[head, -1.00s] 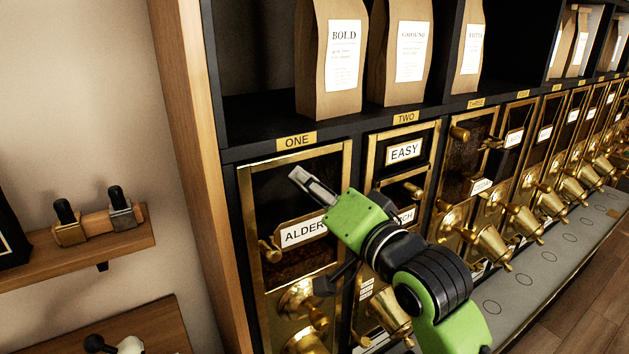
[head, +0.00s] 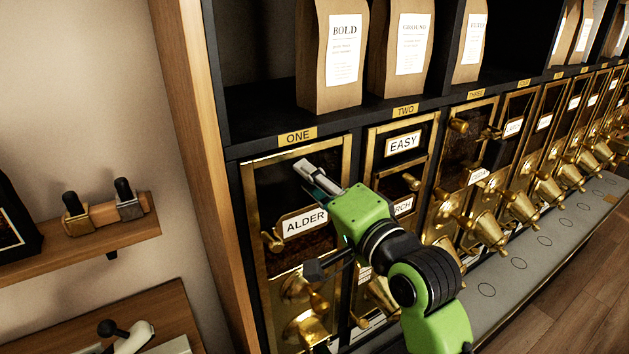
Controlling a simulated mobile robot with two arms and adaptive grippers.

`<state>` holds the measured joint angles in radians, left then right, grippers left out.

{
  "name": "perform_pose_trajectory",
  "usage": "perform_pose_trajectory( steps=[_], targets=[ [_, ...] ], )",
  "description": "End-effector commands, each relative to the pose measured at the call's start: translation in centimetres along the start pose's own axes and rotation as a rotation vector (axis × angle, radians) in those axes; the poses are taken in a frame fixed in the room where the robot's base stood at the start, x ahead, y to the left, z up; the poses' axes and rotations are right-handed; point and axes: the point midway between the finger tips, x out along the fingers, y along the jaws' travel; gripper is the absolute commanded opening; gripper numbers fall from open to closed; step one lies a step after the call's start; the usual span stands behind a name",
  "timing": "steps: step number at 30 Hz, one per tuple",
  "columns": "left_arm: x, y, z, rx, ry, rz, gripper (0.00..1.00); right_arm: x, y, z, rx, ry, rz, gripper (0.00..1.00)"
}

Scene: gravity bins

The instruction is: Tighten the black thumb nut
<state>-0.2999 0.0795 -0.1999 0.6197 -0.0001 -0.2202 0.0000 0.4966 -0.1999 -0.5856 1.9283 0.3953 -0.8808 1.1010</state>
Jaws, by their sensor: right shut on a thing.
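My right gripper (head: 313,178) is shut, in front of the dark window of the bin labelled ALDER, below the ONE plate. Its fingers point up and left. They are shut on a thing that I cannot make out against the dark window. I cannot pick out the black thumb nut clearly; the fingers or the dark background may hide it. The ALDER label (head: 306,222) sits just below the fingers. My left gripper is not in view.
The brass-framed bin with the EASY label (head: 403,144) stands close on the right, with more bins beyond. Paper bags (head: 333,50) stand on the shelf above. A wooden wall shelf (head: 90,242) with two black-topped metal pieces is at the left.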

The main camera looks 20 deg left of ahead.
Motion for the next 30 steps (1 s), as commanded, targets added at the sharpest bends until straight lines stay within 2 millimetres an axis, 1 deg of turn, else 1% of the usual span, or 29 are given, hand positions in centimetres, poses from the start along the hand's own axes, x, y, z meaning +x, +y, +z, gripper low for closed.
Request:
perform_pose_trajectory(
  steps=[1,2,3,12,14,18,21,24,30],
  targets=[
    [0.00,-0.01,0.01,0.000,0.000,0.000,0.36,0.00,-0.08,-0.02,-0.001,0.001,-0.002,0.00],
    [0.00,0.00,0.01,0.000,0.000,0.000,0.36,0.00,-0.09,-0.02,-0.002,0.001,-0.002,0.31],
    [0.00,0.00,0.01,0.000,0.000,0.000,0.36,0.00,-0.09,-0.03,-0.002,0.001,-0.002,0.33],
    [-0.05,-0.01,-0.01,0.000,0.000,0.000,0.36,-0.01,-0.06,-0.05,-0.017,0.001,0.000,0.33],
    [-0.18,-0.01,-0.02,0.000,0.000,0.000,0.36,-0.02,-0.07,-0.14,-0.077,0.002,0.001,0.33],
    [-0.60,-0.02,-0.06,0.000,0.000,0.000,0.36,-0.03,-0.06,-0.18,-0.335,0.001,0.003,0.33],
    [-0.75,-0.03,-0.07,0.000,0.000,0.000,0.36,-0.01,-0.08,-0.13,-0.476,0.001,0.001,0.33],
    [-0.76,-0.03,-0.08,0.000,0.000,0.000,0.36,-0.01,0.01,-0.05,-0.529,0.000,0.001,0.33],
    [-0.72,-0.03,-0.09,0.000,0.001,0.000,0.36,0.00,0.01,-0.01,-0.529,0.000,0.000,0.33]
  ],
)
